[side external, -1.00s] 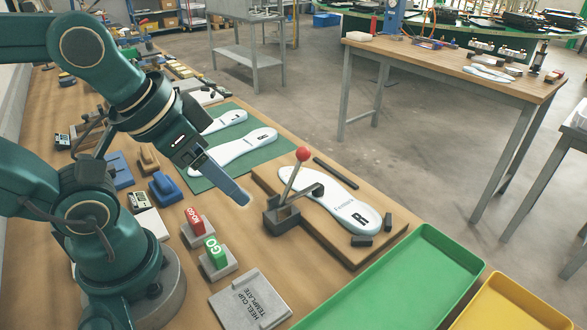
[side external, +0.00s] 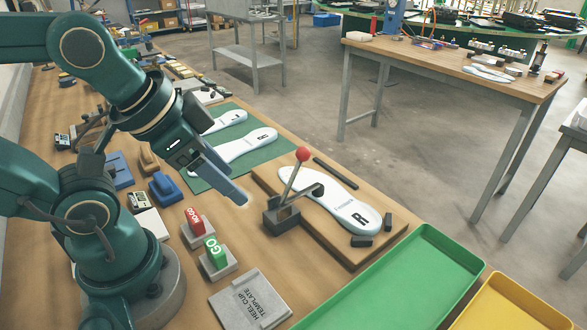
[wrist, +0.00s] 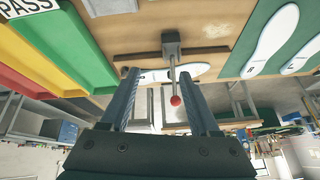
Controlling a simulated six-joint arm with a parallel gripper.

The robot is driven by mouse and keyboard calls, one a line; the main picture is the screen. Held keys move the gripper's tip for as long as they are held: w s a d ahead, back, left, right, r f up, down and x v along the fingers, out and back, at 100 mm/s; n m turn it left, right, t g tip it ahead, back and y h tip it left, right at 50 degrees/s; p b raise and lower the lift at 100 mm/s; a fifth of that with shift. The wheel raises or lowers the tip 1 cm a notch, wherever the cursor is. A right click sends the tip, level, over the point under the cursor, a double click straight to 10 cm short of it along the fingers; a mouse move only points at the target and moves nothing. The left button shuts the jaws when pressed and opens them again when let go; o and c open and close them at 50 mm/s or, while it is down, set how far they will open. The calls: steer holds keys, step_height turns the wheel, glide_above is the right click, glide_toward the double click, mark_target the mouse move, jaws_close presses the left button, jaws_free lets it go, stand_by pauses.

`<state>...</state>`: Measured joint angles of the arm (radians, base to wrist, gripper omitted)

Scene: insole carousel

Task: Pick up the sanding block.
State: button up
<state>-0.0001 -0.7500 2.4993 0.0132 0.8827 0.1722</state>
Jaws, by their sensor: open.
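I cannot tell for sure which object is the sanding block. A tan-brown block (side external: 148,160) and a blue block (side external: 163,188) lie on the bench left of my gripper in the side view, and either could be it. My gripper (side external: 241,200) is over the bench, between the GO/NO-GO blocks and the lever clamp, clear of both candidates. In the wrist view my gripper (wrist: 158,76) has its two fingers spread apart with nothing held. Neither candidate block shows in the wrist view.
A lever clamp with a red knob (side external: 303,154) stands upright beside an insole (side external: 340,200) on a wooden board. The NO-GO block (side external: 195,222), GO block (side external: 214,252) and heel cup template (side external: 250,300) are near my base. A green tray (side external: 400,285) is at front right.

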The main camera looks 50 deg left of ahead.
steer(key=w+a+m+y, duration=0.2)
steer(key=a+m, duration=0.2)
steer(key=m, duration=0.3)
steer(key=m+g+y, duration=0.2)
steer(key=m+g, duration=0.4)
steer(key=m, duration=0.2)
glide_above(163, 180)
steer(key=d, duration=0.2)
steer(key=f, duration=0.8)
steer(key=shift+w+d+f, duration=0.1)
steer(key=shift+d+f, duration=0.1)
steer(key=shift+f, duration=0.1)
steer(key=shift+a+f, duration=0.2)
steer(key=shift+f, duration=0.1)
steer(key=shift+x, duration=2.2)
jaws_close()
